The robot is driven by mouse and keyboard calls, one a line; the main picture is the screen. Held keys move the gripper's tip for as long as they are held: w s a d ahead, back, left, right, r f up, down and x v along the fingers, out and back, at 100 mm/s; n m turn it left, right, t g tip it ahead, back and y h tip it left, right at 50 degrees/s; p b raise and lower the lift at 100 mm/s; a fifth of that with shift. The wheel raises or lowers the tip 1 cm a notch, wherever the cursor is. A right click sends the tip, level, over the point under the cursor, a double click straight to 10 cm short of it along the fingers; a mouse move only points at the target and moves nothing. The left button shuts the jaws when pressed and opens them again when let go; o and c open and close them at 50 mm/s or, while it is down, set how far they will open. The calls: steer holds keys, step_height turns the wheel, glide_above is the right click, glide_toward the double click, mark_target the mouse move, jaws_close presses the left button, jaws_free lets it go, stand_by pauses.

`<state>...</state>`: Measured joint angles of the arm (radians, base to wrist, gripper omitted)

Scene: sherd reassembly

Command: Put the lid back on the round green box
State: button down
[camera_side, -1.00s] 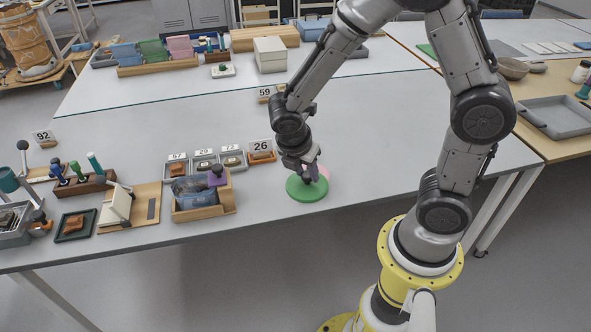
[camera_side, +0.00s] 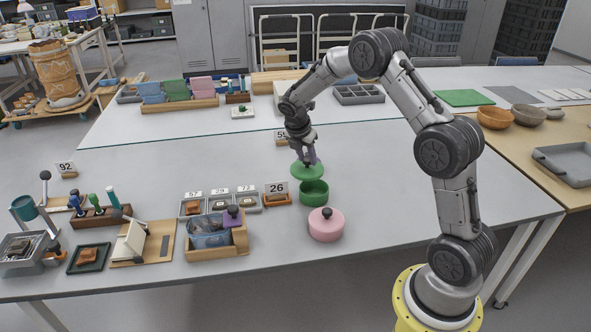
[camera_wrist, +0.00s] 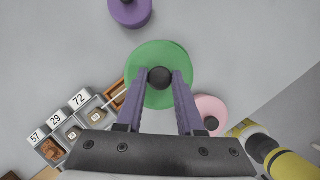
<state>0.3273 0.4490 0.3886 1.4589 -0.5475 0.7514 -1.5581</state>
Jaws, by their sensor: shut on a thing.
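My gripper (camera_side: 308,157) points down and is shut on the black knob (camera_wrist: 160,77) of the round green lid (camera_side: 307,171). In the wrist view its purple fingers (camera_wrist: 160,80) stand either side of that knob, and the green lid (camera_wrist: 150,97) looks level. The round green box (camera_side: 314,193) stands open on the table. In the side view the lid shows just above and behind its rim, apart from it. In the wrist view I cannot make out the box; the lid probably covers it.
A pink lidded box (camera_side: 326,226) stands in front of the green box. A purple round piece with a dark knob (camera_wrist: 130,10) shows in the wrist view. Card 26 (camera_side: 276,188) and small trays (camera_side: 220,203) lie left. The table to the right is clear.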

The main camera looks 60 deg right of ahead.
mark_target(312, 170)
steer(key=shift+s+d+f+m, duration=0.15)
steer(key=shift+s+d+f, duration=0.2)
steer(key=shift+d, duration=0.2)
steer(key=shift+s+d+f+m, duration=0.15)
steer(key=shift+s+d+f, duration=0.2)
steer(key=shift+d, duration=0.2)
steer(key=shift+f, duration=3.05)
steer(key=shift+f, duration=0.15)
jaws_free()
steer(key=shift+r, duration=3.5)
steer(key=shift+c, duration=0.3)
